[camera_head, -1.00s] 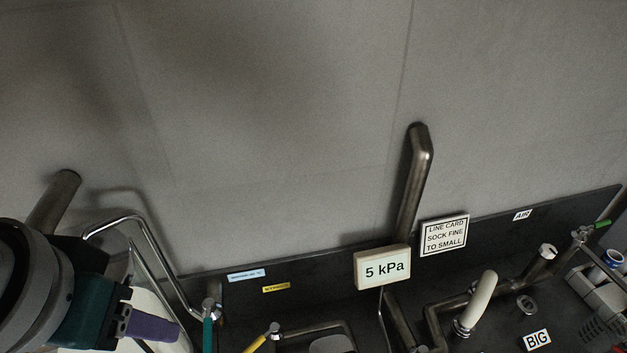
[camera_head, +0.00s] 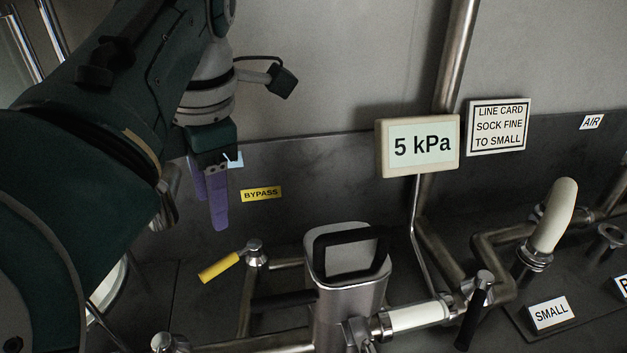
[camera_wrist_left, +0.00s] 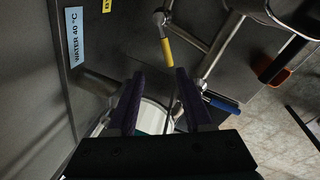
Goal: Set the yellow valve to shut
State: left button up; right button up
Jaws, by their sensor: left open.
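The yellow valve has a yellow handle (camera_head: 219,267) that points down-left from its metal pivot (camera_head: 254,250) in the head view. It stands just below the yellow BYPASS label (camera_head: 261,194). In the left wrist view the yellow handle (camera_wrist_left: 167,52) shows beyond and between my fingertips, apart from them. My left gripper (camera_head: 209,205) has purple fingers pointing down, above and slightly left of the handle in the head view. Its two fingers are spread and empty in the left wrist view (camera_wrist_left: 159,73). My right gripper is in neither view.
A metal canister with a black handle (camera_head: 350,285) stands right of the valve. A black-handled valve (camera_head: 474,312) is farther right. A blue handle (camera_wrist_left: 220,102) lies right of my fingers in the wrist view. The 5 kPa display (camera_head: 417,147) is on the right.

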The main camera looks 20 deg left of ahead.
aim_at(231, 255)
pick_arm(q)
jog(key=f+b, duration=0.1)
jog(key=f, duration=0.3)
jog(key=w+f+n+b, duration=0.1)
jog(key=f, duration=0.2)
jog(key=w+f+n+b, duration=0.1)
jog(key=f, duration=0.3)
jog(key=shift+a+f, duration=0.3)
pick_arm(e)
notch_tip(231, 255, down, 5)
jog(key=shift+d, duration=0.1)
pick_arm(q)
grip_shut()
dwell(0.7)
